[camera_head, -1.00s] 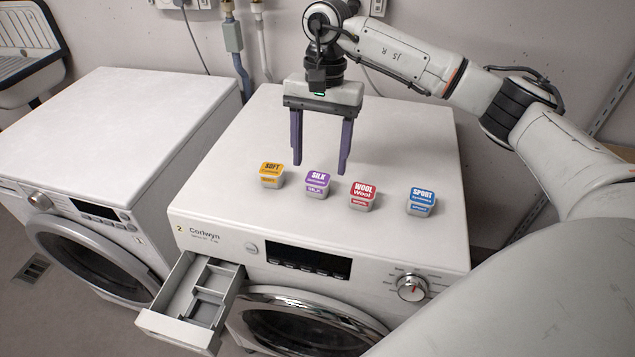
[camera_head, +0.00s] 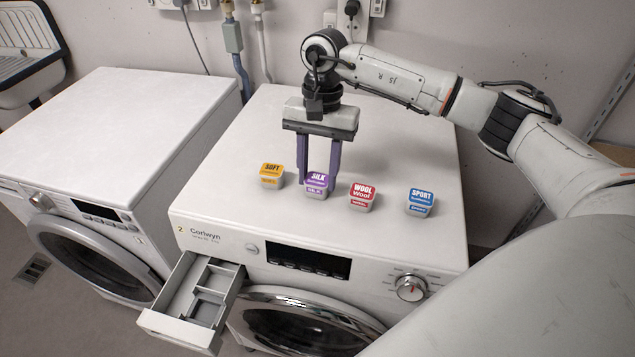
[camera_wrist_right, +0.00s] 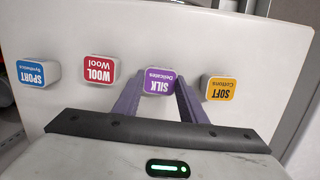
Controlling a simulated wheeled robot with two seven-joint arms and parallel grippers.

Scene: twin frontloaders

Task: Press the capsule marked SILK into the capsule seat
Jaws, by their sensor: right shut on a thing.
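The purple-topped SILK capsule (camera_head: 317,185) stands upright on top of the right-hand washer, between the SOFT and WOOL capsules. My right gripper (camera_head: 318,186) is lowered around it from behind, its purple fingers shut on the capsule's sides. The SILK capsule (camera_wrist_right: 159,82) also shows between the fingertips of the right gripper (camera_wrist_right: 158,84) in the wrist view. The open drawer (camera_head: 197,298) at the washer's front left has several compartments and a grey insert (camera_head: 208,308), perhaps the capsule seat; I cannot tell for sure. My left gripper is not in view.
The SOFT capsule (camera_head: 271,176) stands left of SILK. The WOOL capsule (camera_head: 362,196) stands close on the right, and the SPORT capsule (camera_head: 421,202) farther right. A second washer (camera_head: 120,130) stands on the left. The washer top (camera_head: 235,215) is clear in front of the capsules.

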